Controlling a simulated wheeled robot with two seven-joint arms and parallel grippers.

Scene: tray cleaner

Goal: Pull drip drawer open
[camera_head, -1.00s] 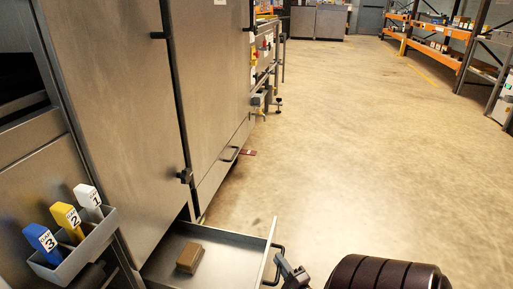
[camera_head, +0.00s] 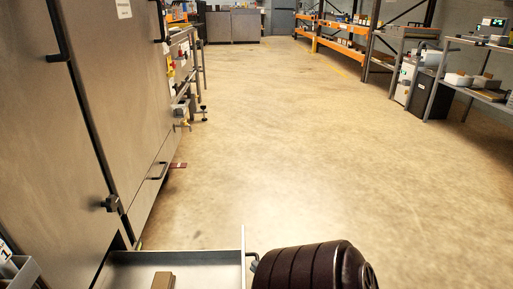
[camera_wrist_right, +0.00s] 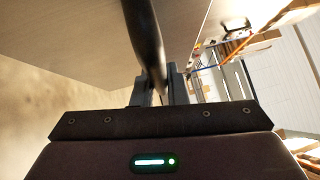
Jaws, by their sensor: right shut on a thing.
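The drip drawer (camera_head: 205,258) stands pulled out from the bottom of the steel cabinet, at the bottom of the head view. A brown block (camera_head: 163,280) lies inside it. The drawer's dark handle (camera_head: 252,260) shows at its front panel, partly hidden by my right arm. My right gripper (camera_wrist_right: 160,92) is shut on the handle, whose dark bar (camera_wrist_right: 145,35) runs up between the fingers in the right wrist view. In the head view its fingers are hidden behind my dark arm. My left gripper is out of view.
The cabinet (camera_head: 40,130) fills the left side. A second, lower drawer front with a handle (camera_head: 158,171) is closed beyond. A grey holder (camera_head: 18,275) is cut off at the lower left. Shelving (camera_head: 470,85) stands at the far right. The floor between is clear.

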